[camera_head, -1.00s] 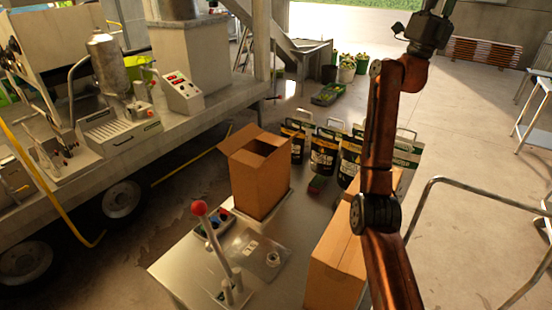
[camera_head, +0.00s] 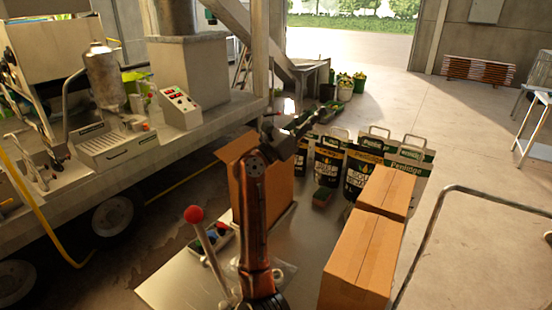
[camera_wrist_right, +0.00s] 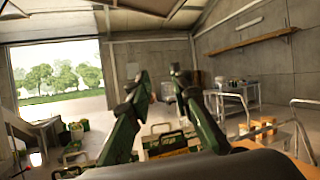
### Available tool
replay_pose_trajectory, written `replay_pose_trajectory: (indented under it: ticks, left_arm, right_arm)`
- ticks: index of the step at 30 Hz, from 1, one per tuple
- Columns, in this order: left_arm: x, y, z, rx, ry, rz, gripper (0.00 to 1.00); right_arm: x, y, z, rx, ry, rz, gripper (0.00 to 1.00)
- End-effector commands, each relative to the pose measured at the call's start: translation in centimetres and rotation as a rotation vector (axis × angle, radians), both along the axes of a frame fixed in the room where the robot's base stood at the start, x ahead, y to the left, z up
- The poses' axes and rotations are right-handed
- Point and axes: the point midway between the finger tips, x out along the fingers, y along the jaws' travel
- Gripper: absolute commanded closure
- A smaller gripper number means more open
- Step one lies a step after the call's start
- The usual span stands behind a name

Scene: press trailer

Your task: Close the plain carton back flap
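The plain carton (camera_head: 281,189) stands upright on the metal table (camera_head: 180,277), partly hidden behind my right arm. A raised flap (camera_head: 236,146) shows at its upper left. My arm covers most of its top, so I cannot tell how the back flap lies. My right gripper (camera_head: 316,119) is above and beyond the carton's top right in the head view, pointing away to the upper right. In the right wrist view the gripper (camera_wrist_right: 160,86) has its two fingers spread with nothing between them. Whether it touches the carton cannot be seen. My left gripper is out of view.
Two taped cartons (camera_head: 362,260) stand at the table's right. Several printed bags (camera_head: 366,160) stand behind. A red-knobbed lever (camera_head: 194,214) rises at the front left. A metal rail (camera_head: 430,230) curves at the right. The trailer (camera_head: 100,165) is on the left.

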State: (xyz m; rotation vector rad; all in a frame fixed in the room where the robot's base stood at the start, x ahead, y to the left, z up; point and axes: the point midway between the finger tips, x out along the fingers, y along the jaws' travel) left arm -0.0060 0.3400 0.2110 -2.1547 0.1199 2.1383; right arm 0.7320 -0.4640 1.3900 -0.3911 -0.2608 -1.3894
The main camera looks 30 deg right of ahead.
Motion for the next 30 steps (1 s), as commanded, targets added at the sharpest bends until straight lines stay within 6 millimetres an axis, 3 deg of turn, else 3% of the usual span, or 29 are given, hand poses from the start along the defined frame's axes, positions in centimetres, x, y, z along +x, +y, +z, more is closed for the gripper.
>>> replay_pose_trajectory:
  ticks: [1, 4, 6, 10, 13, 16, 30]
  left_arm:
    - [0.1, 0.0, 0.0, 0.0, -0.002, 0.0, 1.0]
    - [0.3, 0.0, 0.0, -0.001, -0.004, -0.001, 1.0]
    - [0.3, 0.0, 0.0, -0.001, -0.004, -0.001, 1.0]
    - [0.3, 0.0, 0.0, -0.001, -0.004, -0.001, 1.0]
    - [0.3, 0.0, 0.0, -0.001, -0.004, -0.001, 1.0]
    - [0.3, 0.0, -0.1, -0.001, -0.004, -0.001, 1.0]
    - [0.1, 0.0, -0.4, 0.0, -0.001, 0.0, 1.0]
  right_arm:
    - [1.1, 1.8, -3.5, 0.089, -0.088, 0.097, 0.8]
    - [3.0, 5.6, -9.3, 0.282, -0.256, 0.266, 0.8]
    - [3.9, 7.9, -12.4, 0.397, -0.341, 0.349, 0.8]
    - [4.9, 11.0, -16.2, 0.545, -0.435, 0.436, 0.8]
    - [5.3, 11.9, -17.3, 0.597, -0.467, 0.461, 0.8]
    - [5.7, 11.5, -17.6, 0.61, -0.475, 0.468, 0.8]
    - [9.0, 6.1, -17.6, 0.606, -0.472, 0.468, 0.8]
